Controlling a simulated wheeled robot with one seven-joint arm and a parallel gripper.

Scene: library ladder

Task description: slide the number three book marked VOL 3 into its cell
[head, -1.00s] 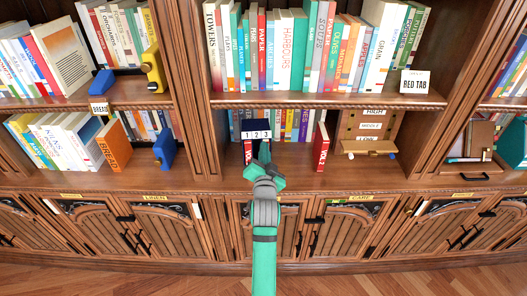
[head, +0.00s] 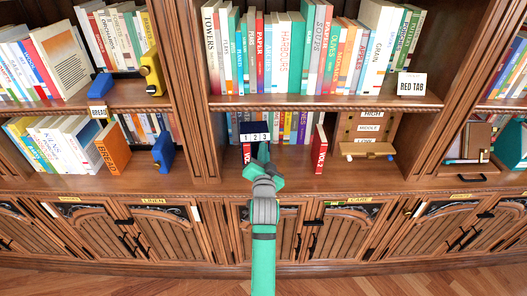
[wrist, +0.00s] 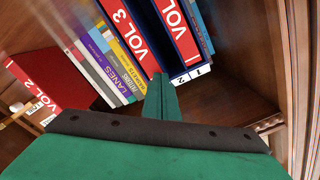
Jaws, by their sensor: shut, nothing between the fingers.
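The navy case (head: 254,128) with the white 1 2 3 label (head: 255,137) stands on the lower shelf, mostly behind my gripper (head: 262,152) in the head view. In the wrist view the red VOL 3 book (wrist: 125,28) stands upright in the case, spine outward. The red VOL 1 book (wrist: 178,28) stands in the case to its right there, with a navy gap between them. My gripper (wrist: 162,80) is shut and empty, its fingertips in front of the case near the foot of VOL 3. I cannot tell whether they touch. The fingers hide part of the label.
The red VOL 2 book (head: 319,150) stands apart, right of the case; it also shows in the wrist view (wrist: 35,85). A wooden HIGH/MIDDLE box (head: 368,130) stands farther right. Coloured books fill the shelf behind. The upper shelf edge (head: 320,103) overhangs. Bare shelf lies in front.

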